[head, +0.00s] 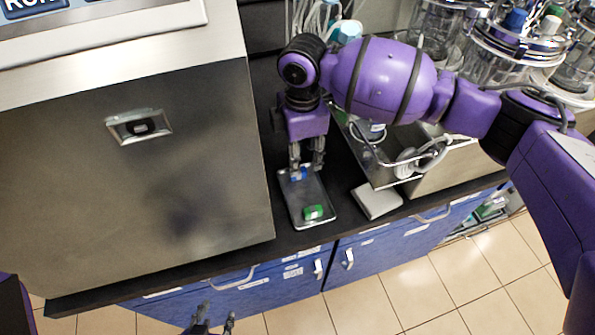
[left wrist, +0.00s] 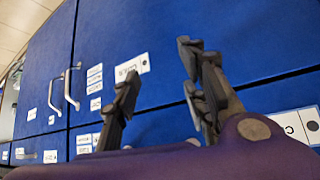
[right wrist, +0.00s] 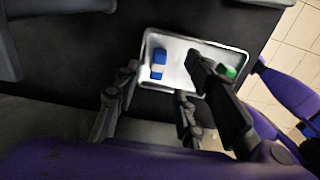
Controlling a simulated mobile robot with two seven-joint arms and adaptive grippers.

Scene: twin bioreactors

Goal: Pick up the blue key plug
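The blue key plug (head: 299,174) lies in a small metal tray (head: 295,208) on the dark bench, at the tray's far end. In the right wrist view, the blue plug (right wrist: 158,64) has a white band and lies on the tray's pale floor. My right gripper (head: 307,166) points down over the tray's far end. In its wrist view, its fingers (right wrist: 160,88) stand apart, with the plug seen between them; I see no contact. My left gripper (head: 213,318) is low in front of the blue cabinets; its fingers (left wrist: 160,70) are apart and empty.
A green plug (head: 313,212) lies at the tray's near end. A large steel housing (head: 130,170) stands to the left. A white block (head: 377,201) and a metal bin (head: 395,172) are to the right. Glass vessels (head: 440,30) stand at the back right.

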